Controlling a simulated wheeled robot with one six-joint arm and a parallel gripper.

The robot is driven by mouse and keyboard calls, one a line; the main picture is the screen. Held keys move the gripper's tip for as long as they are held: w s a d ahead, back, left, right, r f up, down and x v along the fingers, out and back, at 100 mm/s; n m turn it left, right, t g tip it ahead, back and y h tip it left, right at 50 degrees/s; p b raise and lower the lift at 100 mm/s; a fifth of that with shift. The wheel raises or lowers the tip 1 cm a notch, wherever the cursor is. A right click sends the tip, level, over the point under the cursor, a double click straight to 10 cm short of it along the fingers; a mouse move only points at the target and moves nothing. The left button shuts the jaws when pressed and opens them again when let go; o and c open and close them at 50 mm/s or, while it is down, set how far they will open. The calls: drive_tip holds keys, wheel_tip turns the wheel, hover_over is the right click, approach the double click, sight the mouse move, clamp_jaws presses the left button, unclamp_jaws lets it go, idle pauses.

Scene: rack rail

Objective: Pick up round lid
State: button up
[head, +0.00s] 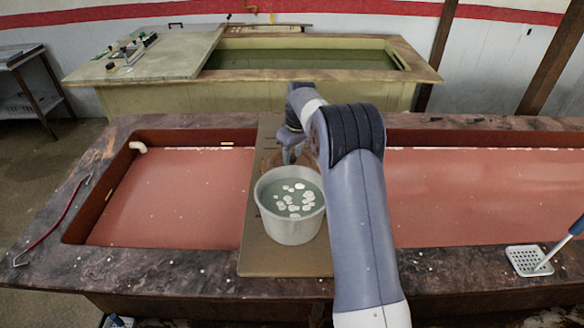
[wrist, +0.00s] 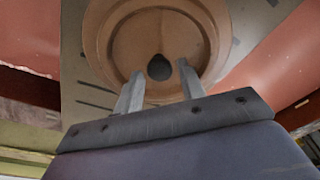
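The round lid (wrist: 112,40) is brown, with a raised rim and a small dark knob (wrist: 158,67) in its middle. In the head view only a brown edge of the lid (head: 268,161) shows, behind the bucket and partly hidden by my arm. My gripper (wrist: 160,71) is open over the lid. Its two fingertips stand on either side of the knob, with a visible gap on each side. I cannot tell how far down the fingers reach. In the head view my gripper (head: 290,155) is small and partly hidden.
A grey-white bucket (head: 290,232) with greenish liquid and several white discs stands just in front of the lid. Both are on a tan board (head: 262,264) across the red-filled trough (head: 180,200). A white perforated skimmer (head: 528,261) lies at the right rim.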

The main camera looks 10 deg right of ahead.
clamp_jaws()
idle(0.5)
